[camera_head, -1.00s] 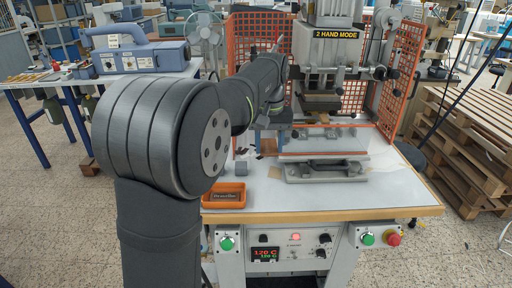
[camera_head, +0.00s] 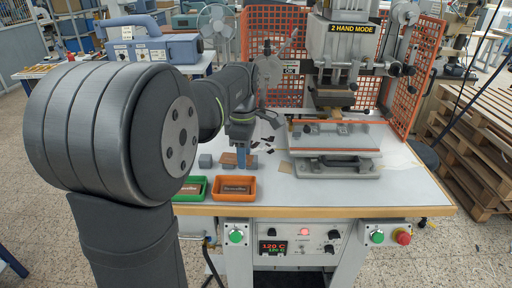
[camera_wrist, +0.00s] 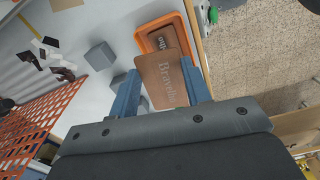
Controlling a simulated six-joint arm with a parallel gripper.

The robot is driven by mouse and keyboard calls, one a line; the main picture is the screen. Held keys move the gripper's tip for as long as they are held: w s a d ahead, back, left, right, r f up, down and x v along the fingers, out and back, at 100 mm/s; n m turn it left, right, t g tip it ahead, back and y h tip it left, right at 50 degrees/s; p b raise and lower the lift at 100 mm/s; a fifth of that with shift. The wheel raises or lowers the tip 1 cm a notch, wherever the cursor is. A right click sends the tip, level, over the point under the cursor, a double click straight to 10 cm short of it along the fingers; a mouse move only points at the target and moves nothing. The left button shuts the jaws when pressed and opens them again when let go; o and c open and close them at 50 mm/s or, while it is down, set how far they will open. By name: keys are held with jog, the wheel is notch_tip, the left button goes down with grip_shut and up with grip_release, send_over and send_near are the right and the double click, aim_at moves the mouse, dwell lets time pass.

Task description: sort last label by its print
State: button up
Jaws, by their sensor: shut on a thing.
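My gripper (camera_head: 246,164) is over the table's front part, behind the trays. In the wrist view, my gripper (camera_wrist: 164,80) has its two blue fingers shut on a brown label (camera_wrist: 155,76). In the wrist view, the held label partly overlaps the orange tray (camera_wrist: 140,38).
Dark scraps (camera_wrist: 52,55) lie on the table. The stamping press (camera_head: 335,85) stands behind right, with orange mesh guards (camera_head: 412,75). A tan piece (camera_head: 285,166) lies near the press base.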

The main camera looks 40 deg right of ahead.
jog(key=shift+w+a+f+n, duration=0.25)
jog(key=shift+a+n, duration=0.2)
jog(key=shift+n, duration=0.35)
jog(key=shift+f, duration=3.15)
jog(key=o, duration=1)
notch_tip(320, 180, up, 18)
jog(key=shift+s+f, duration=0.1)
jog(key=shift+f, duration=0.15)
jog(key=shift+f, duration=0.1)
notch_tip(320, 180, down, 16)
jog(key=shift+f, duration=0.1)
